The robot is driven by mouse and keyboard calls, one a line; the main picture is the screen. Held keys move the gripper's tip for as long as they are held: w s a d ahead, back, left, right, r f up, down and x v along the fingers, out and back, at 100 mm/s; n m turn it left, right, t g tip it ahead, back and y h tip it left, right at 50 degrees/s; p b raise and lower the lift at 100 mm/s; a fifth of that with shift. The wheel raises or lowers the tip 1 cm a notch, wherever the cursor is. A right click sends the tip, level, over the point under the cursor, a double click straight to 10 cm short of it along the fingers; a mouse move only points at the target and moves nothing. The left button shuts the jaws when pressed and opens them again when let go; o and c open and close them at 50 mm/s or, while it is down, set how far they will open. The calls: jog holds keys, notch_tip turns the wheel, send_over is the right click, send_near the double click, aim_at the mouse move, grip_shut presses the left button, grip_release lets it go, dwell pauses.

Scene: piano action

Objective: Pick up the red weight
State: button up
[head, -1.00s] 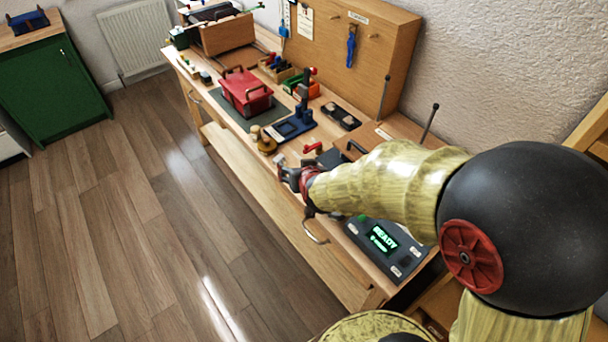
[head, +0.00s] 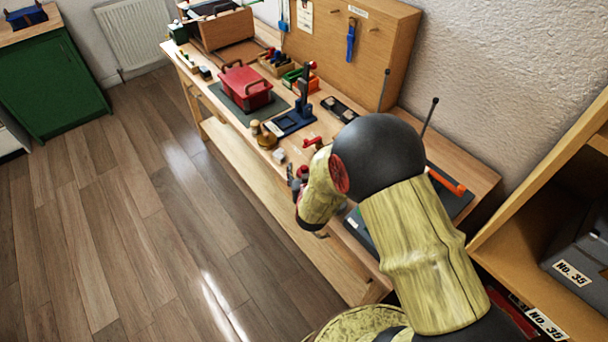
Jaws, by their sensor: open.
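I cannot pick out the red weight for certain. A small red piece (head: 312,141) stands on the bench just beyond my forearm, and its shape is too small to tell. My gripper (head: 293,180) is over the front edge of the bench, pointing down and partly hidden by my own wrist. It is open, and I see nothing held in it. Whether anything lies directly beneath its fingers is hidden.
On the wooden bench (head: 228,136) are a red box with handles (head: 247,90), a dark blue stand (head: 293,122), brass-coloured pieces (head: 266,139) and a small pale block (head: 279,156). A pegboard (head: 375,45) rises behind. Open floor lies left.

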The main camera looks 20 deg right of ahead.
jog(key=shift+x, duration=1.25)
jog(key=c, duration=0.3)
jog(key=c, duration=1.2)
